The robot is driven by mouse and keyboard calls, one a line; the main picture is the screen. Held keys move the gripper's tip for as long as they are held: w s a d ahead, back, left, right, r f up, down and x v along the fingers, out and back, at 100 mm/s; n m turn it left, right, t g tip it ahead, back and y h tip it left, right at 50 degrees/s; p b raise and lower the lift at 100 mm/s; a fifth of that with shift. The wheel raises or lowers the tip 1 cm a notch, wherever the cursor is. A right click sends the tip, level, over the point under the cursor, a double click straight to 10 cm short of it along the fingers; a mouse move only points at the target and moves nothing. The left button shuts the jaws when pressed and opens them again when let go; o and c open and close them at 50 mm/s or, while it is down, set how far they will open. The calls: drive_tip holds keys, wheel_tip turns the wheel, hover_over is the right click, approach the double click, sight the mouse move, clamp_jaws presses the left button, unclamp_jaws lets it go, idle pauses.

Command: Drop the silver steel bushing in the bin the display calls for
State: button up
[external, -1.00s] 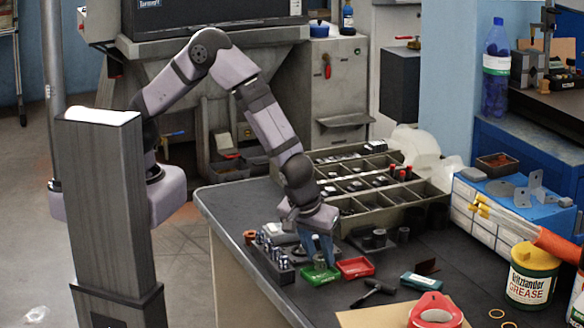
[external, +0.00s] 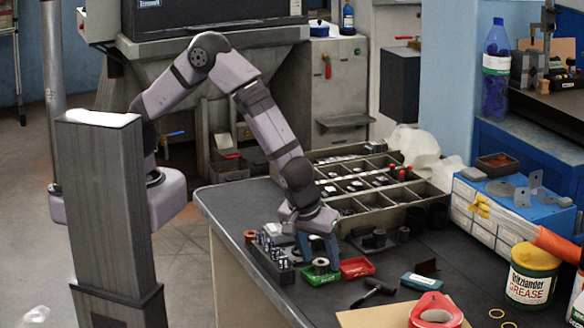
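The silver steel bushing (external: 320,266) looks like a dark grey ring with a hole in its top. It appears to sit in the small green bin (external: 309,277). My gripper (external: 318,256) is just above the green bin. Its blue fingers are spread, one on each side of the bushing, and look apart from it. The red bin (external: 357,268) stands to the right of the green one, and I see nothing in it. I cannot make out a display that names a bin.
Dark blocks with several small metal parts (external: 273,256) stand left of the bins. A copper-coloured ring (external: 249,237) is at the bench's left edge. A hammer (external: 374,291) and a teal box (external: 421,282) lie to the right. A divided parts tray (external: 345,207) stands behind.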

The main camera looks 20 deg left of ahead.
drive_tip(key=shift+r, duration=0.1)
drive_tip(key=b+v, duration=0.1)
drive_tip(key=v, duration=0.6)
drive_tip(key=shift+s, duration=0.1)
idle(0.4)
wheel_tip(320, 180, up, 5)
drive_tip(key=p, duration=0.2)
drive_tip(key=shift+p, duration=0.3)
idle(0.5)
